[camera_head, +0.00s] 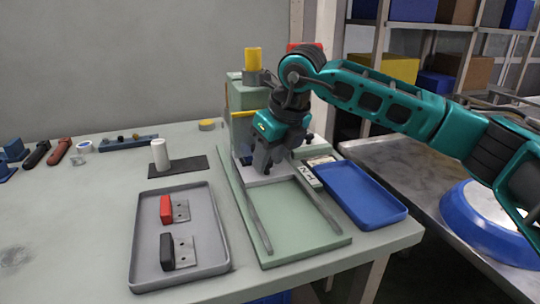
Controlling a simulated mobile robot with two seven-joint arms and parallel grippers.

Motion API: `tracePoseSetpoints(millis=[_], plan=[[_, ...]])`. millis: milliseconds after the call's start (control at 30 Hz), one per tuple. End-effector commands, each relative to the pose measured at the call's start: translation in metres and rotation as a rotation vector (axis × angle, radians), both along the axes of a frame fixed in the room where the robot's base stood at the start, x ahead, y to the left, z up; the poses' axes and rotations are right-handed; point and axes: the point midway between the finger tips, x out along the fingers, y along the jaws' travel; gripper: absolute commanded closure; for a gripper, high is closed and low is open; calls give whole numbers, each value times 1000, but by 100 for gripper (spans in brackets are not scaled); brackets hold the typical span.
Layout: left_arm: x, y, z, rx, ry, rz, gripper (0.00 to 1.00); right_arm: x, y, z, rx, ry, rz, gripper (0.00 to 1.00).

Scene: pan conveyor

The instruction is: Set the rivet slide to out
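The green rivet machine (243,98) stands on a light green base plate (300,238) on the table. Two grey rails (257,222) run forward from it along the base. A light grey plate, which looks like the rivet slide (279,177), sits at the machine end of the rails. My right gripper (262,166) points down just over this plate, in front of the machine's column. Its fingers are dark and small, so I cannot tell if they are open or touching anything. The gripper hides part of the slide and of the machine. My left gripper is out of view.
A grey tray (141,240) at the front left holds a red-handled part (166,209) and a black-handled part (167,251). A blue tray (360,191) lies right of the base. A white cylinder (160,154) stands on a dark mat (184,166). The left tabletop is mostly clear.

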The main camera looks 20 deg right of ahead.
Motion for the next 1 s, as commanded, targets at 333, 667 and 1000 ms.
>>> tracePoseSetpoints(millis=[333, 667, 1000], plan=[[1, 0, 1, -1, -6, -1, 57, 0, 0, 0, 0, 0, 0, 85], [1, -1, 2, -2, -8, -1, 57, 0, 0, 0, 1, 0, 0, 100], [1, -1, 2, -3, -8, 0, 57, 0, 0, 0, 0, 1, 0, 100]])
